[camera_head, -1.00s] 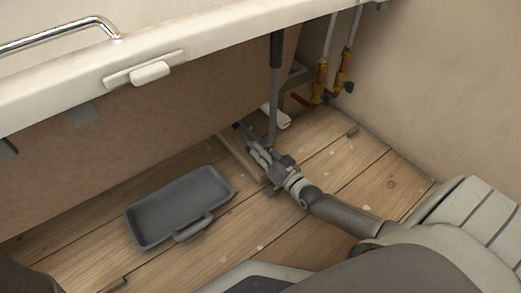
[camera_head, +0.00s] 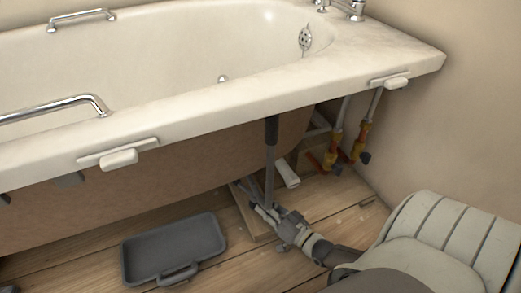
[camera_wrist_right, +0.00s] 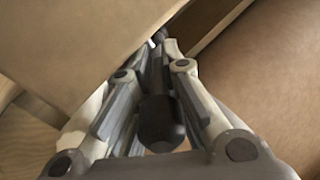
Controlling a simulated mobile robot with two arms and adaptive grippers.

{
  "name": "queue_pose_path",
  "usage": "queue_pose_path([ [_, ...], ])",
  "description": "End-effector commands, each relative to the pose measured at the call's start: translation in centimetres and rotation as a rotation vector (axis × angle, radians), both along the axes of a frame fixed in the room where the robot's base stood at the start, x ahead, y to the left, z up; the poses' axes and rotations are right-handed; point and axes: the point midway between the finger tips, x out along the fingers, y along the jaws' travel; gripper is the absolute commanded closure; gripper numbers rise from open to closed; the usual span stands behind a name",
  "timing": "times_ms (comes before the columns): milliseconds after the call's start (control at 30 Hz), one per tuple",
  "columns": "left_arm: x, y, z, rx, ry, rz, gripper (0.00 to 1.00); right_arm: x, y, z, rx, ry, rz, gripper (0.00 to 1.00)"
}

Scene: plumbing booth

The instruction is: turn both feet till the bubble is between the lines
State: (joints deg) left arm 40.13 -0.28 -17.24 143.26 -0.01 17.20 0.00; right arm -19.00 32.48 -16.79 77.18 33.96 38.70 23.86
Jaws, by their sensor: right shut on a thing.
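The white bath (camera_head: 190,112) has a grey leg with a dark upper sleeve (camera_head: 271,130) under its front rim. My right gripper (camera_head: 258,204) is at the lower part of this leg, the near foot (camera_head: 269,180), and is shut on it. In the right wrist view my fingers (camera_wrist_right: 158,70) lie either side of a dark, round-ended rod (camera_wrist_right: 160,125). White rounded fittings (camera_head: 118,158) and (camera_head: 396,84) sit on the bath's front edge; I cannot make out a bubble or lines on them. The other foot cannot be told apart. My left gripper is out of view.
A grey tray (camera_head: 172,246) lies on the wooden floor (camera_head: 325,198) left of my right gripper. A wall closes the right side. Chrome handles (camera_head: 60,106) are on the bath.

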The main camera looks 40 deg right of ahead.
Motion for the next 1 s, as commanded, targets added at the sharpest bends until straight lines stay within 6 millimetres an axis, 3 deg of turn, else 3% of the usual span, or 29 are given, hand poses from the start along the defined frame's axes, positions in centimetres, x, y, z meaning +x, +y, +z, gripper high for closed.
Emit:
queue_pose_path([
  [300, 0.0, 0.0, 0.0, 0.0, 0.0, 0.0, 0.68, 0.1, 0.1, -0.1, 0.001, 0.003, 0.0, 1.0],
  [333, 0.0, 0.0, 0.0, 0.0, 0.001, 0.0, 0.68, 0.1, 0.1, -0.1, 0.001, 0.003, 0.0, 0.88],
  [467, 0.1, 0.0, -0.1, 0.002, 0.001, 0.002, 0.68, 0.1, 0.1, -0.1, 0.001, 0.004, 0.001, 0.71],
  [600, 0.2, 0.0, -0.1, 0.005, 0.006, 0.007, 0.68, -0.3, 0.1, -0.2, 0.0, 0.005, 0.001, 0.69],
  [633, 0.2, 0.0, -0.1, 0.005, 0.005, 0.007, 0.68, -0.5, 0.1, -0.2, 0.0, 0.005, 0.0, 0.65],
  [767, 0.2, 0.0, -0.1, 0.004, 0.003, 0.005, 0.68, -2.2, -0.1, -0.2, 0.0, 0.006, 0.001, 0.65],
  [1000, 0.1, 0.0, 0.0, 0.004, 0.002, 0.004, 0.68, -7.0, -0.7, -0.2, -0.001, 0.006, 0.0, 0.65],
])
